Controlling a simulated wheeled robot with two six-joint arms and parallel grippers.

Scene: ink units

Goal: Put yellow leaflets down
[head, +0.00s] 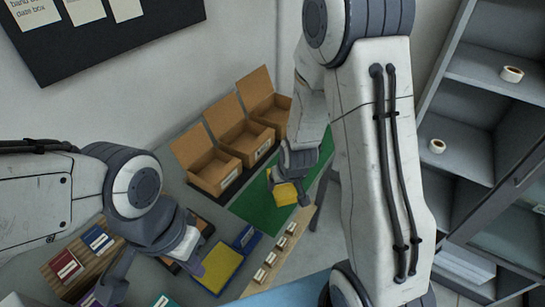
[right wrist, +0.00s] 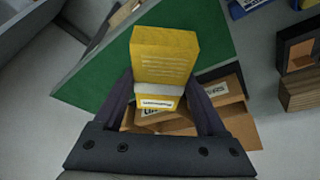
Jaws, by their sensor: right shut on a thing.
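The yellow leaflets (head: 285,194) are a thick bundle with a white band and a printed label. They also show in the right wrist view (right wrist: 165,52). My right gripper (head: 288,180) is shut on the bundle and holds it over the green mat (head: 251,206); the gap to the mat is hard to judge. The mat also fills much of the right wrist view (right wrist: 92,82). My left gripper (head: 155,276) is open at the lower left, its fingers apart and seemingly empty, left of a blue tray (head: 246,238) with a yellow stack (head: 218,267) in it.
Several open cardboard boxes (head: 216,175) with raised lids and labels stand along the wall behind the mat. A wooden rack (head: 60,275) with red and blue items is at the lower left. A wooden strip (head: 283,243) with small labels edges the table. Grey shelves (head: 465,120) stand right.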

